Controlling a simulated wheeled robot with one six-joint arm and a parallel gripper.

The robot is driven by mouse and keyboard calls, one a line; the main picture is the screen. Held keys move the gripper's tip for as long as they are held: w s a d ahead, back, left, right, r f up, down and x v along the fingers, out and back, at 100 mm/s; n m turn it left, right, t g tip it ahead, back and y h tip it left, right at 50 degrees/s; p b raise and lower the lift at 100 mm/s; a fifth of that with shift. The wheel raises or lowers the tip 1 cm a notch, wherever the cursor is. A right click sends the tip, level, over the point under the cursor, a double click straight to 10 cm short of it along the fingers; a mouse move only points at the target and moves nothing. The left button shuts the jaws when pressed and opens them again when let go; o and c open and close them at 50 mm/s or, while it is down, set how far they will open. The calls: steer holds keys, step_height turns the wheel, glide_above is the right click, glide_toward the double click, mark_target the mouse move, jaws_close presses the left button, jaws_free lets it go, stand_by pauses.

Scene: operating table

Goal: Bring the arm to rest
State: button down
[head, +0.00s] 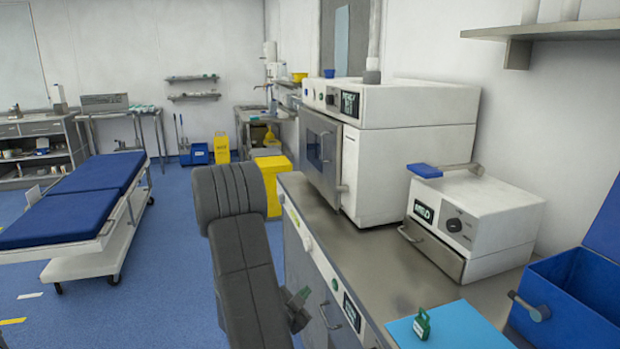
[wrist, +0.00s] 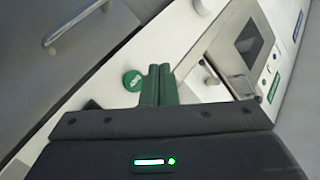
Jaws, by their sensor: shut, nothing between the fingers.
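My arm (head: 245,270) is dark grey and rises in the lower middle of the head view, in front of the steel-topped counter. It is bent, with a thick rounded joint at the top and a link running down out of the picture. My gripper (wrist: 158,86) shows in the wrist view as two green fingers side by side, touching and empty. Behind them is the white front of a unit with a round green mark (wrist: 133,80) and a grey display (wrist: 249,41). I cannot tell the exact gap between fingers and front.
The counter (head: 372,268) carries a large white oven-like machine (head: 415,140), a smaller white unit (head: 480,222), a light blue mat (head: 460,328) with a green item (head: 421,323), and an open blue box (head: 575,295). A blue bed (head: 75,200) stands left; blue floor lies between.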

steer(key=b, duration=0.1)
steer(key=d+b, duration=0.1)
steer(key=b, duration=0.1)
steer(key=shift+w+d+f, duration=0.2)
steer(key=shift+w+d, duration=0.1)
steer(key=shift+a+b, duration=0.15)
steer(key=shift+b, duration=0.15)
steer(key=r+p, duration=0.1)
steer(key=p, duration=0.2)
steer(key=shift+p, duration=0.6)
